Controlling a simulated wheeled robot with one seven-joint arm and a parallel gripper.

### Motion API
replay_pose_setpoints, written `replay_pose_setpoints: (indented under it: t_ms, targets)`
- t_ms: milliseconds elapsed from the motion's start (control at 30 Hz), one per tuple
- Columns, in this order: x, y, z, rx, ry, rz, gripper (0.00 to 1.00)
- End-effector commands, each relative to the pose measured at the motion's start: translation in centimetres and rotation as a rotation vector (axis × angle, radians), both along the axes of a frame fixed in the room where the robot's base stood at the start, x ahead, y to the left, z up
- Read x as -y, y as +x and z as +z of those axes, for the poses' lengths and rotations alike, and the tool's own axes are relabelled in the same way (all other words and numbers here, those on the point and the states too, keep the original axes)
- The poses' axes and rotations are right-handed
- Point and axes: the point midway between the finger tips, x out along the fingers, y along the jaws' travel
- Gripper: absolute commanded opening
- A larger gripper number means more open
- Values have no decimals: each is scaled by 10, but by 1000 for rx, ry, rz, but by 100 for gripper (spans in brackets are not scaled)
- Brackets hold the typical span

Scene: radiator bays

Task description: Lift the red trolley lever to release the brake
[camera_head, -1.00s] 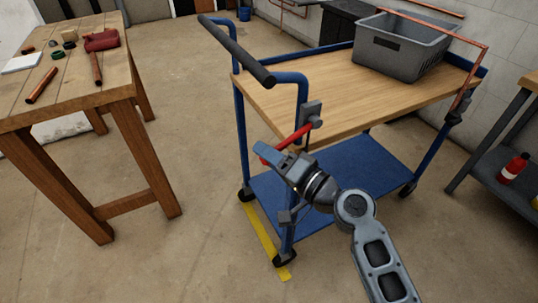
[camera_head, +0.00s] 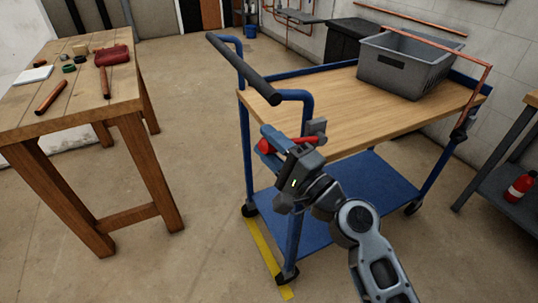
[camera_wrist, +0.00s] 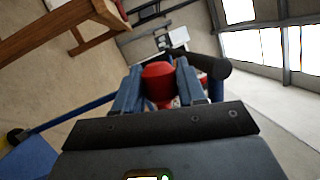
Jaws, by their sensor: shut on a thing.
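The blue trolley (camera_head: 247,150) stands with its black-gripped handle (camera_head: 243,68) at the left end. The red lever (camera_head: 300,140) comes out of a grey bracket (camera_head: 316,130) on the near corner post and lies close to level, its red knob (camera_head: 264,146) at the left. My gripper (camera_head: 270,140) is at the knob end, its blue fingers on either side of it. In the wrist view the red knob (camera_wrist: 158,80) sits between my two blue fingers, which are shut on it. The fingers hide part of the lever.
A grey crate (camera_head: 385,72) and a bent copper pipe (camera_head: 440,45) are on the trolley's wooden top. A wooden table (camera_head: 75,95) with tools stands at the left. A dark shelf (camera_head: 510,190) holding a red bottle (camera_head: 520,186) is at the right. Floor between table and trolley is clear.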

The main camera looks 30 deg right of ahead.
Motion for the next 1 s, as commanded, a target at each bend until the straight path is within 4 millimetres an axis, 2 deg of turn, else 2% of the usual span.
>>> replay_pose_setpoints:
  t_ms: [333, 967, 1000]
  targets:
    - [8, 0, 21, 0, 182, -2, 0]
    - [11, 0, 27, 0, 233, -3, 0]
    - [11, 0, 27, 0, 233, -3, 42]
